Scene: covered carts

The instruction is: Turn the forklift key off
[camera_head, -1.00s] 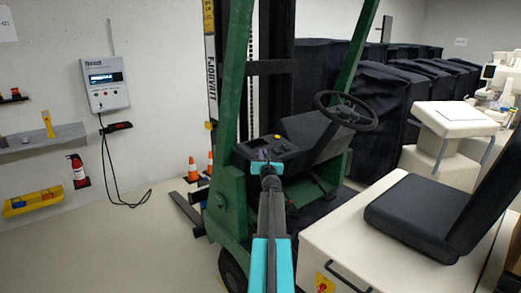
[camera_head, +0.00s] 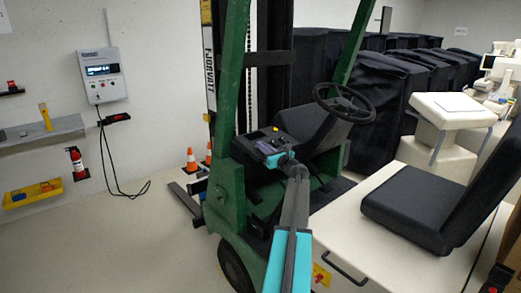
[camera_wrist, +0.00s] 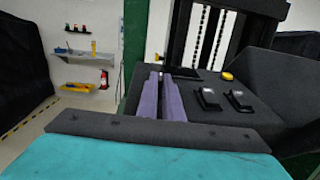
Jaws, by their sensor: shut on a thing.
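The green forklift (camera_head: 228,185) stands in the middle of the head view, with its black dash panel (camera_head: 293,133) behind the mast post. My gripper (camera_head: 268,150) reaches over the left part of this panel. In the wrist view its two purple fingers (camera_wrist: 161,80) point down at the panel (camera_wrist: 215,107) and sit close together, shut on the key. The key itself is hidden between and behind the fingertips, so its angle cannot be told.
A yellow button (camera_wrist: 228,76) and two black levers (camera_wrist: 209,98) are right of the fingers. The steering wheel (camera_head: 345,104) and black seat (camera_head: 415,205) are further right. Orange cones (camera_head: 191,160) stand behind the forklift. A wall charger (camera_head: 102,76) hangs at left.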

